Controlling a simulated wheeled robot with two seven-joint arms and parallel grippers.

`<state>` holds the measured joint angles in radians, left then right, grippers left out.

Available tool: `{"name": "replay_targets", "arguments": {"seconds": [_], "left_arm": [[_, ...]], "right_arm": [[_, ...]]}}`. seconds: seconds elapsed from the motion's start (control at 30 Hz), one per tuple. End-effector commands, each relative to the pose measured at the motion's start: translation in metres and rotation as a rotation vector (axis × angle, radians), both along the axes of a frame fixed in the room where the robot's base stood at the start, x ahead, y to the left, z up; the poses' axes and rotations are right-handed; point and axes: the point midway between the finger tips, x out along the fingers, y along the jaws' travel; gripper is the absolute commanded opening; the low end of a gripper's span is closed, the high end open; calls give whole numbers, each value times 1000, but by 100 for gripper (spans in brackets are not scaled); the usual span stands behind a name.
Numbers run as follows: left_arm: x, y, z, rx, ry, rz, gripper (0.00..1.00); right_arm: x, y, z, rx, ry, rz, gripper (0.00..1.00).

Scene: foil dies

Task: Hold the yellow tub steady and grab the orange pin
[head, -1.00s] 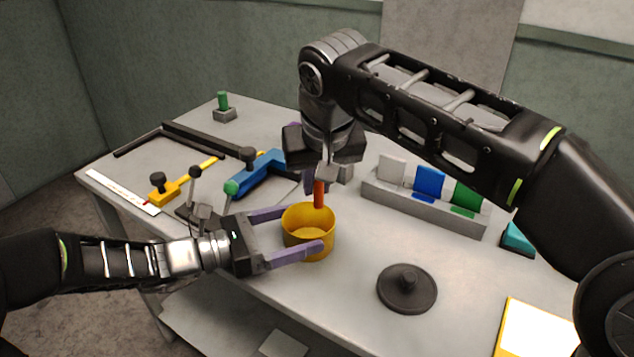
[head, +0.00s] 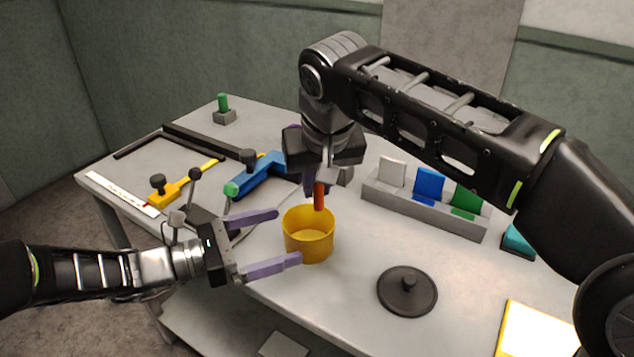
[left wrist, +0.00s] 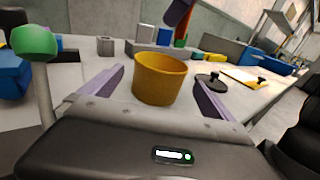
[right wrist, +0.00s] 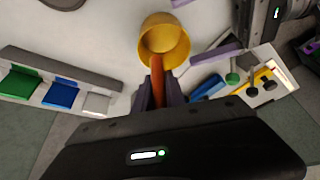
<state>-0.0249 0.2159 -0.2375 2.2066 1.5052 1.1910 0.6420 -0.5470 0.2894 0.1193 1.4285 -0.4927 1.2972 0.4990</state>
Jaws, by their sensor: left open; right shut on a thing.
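The yellow tub (head: 309,247) stands upright on the table; it also shows in the left wrist view (left wrist: 160,82) and right wrist view (right wrist: 172,28). The orange pin (head: 319,196) is held upright by my right gripper (head: 314,182), above the tub's back rim. In the right wrist view the pin (right wrist: 157,75) sits between the right fingers. Whether its lower end is inside the tub I cannot tell.
A dark round lid (head: 407,288) lies right of the tub. Behind it a grey rack (head: 424,207) holds white, blue and green plates. A blue clamp-like tool (head: 262,176) and a yellow one (head: 182,186) lie to the left.

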Motion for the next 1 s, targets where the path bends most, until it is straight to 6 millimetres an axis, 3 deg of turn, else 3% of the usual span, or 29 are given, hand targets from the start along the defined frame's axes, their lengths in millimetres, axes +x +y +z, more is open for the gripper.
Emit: {"name": "replay_targets", "arguments": {"seconds": [0.2, 0.4, 1.0], "left_arm": [[-17, 44, 2, 0, 1, 5, 100], [-28, 68, 3, 1, 0, 3, 100], [-30, 72, 3, 1, 0, 1, 100]], "right_arm": [[0, 0, 0, 0, 0, 0, 0], [0, 0, 0, 0, 0, 0, 0], [0, 0, 0, 0, 0, 0, 0]]}}
